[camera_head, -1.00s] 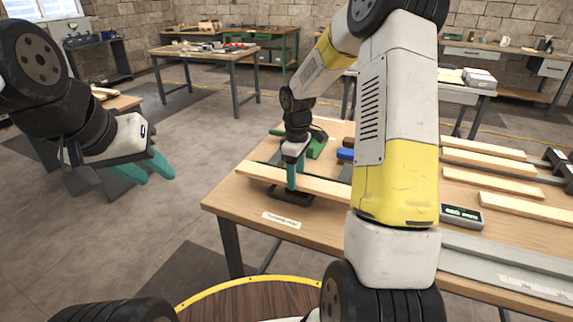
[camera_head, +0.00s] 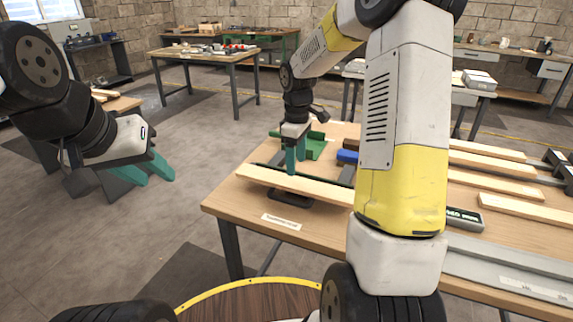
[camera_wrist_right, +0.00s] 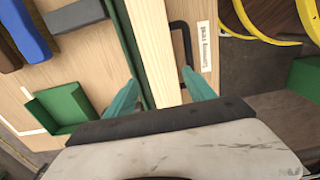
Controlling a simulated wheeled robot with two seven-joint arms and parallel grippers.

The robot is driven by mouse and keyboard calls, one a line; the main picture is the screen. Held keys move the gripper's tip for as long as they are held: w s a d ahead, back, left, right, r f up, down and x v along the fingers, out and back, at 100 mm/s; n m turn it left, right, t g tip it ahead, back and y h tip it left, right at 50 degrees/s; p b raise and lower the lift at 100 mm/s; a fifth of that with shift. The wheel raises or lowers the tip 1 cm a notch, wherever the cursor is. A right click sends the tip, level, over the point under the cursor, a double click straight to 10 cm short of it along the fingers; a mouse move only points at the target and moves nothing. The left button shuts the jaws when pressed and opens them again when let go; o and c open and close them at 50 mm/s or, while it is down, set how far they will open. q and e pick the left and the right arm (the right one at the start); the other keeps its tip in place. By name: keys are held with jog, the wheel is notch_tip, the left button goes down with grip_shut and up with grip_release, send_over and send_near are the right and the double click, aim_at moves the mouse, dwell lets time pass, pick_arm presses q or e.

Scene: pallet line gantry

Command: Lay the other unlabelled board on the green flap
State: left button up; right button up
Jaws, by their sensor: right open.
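A pale bare board (camera_head: 325,191) lies near the table's front left edge, over a black loop handle (camera_head: 290,201). In the right wrist view, a dark green strip (camera_wrist_right: 131,45) runs along the board (camera_wrist_right: 157,50), probably the green flap; most of it is hidden. My right gripper (camera_head: 297,166) is open, with its fingertips either side of the board and strip, apart from the board in the wrist view (camera_wrist_right: 160,92). Several other pale boards (camera_head: 487,164) lie at the right; I cannot tell whether they bear labels. My left gripper (camera_head: 159,180) is open and empty, left of the table.
A green tray-like piece (camera_head: 316,149) and a blue block (camera_head: 347,156) lie behind the board. A paper label (camera_head: 281,221) lies at the front edge. My right arm hides the table's middle.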

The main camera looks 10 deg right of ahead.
jog(key=s+r+m+t, duration=0.3)
jog(key=s+r+m, duration=0.2)
jog(key=s+r, duration=0.85)
jog(key=s+a+r+m+t+y, duration=0.2)
jog(key=s+m, duration=0.3)
jog(key=s, duration=0.5)
jog(key=shift+s+r+m+t, duration=0.3)
jog(key=shift+s+r+t, duration=0.1)
jog(key=shift+t, duration=0.2)
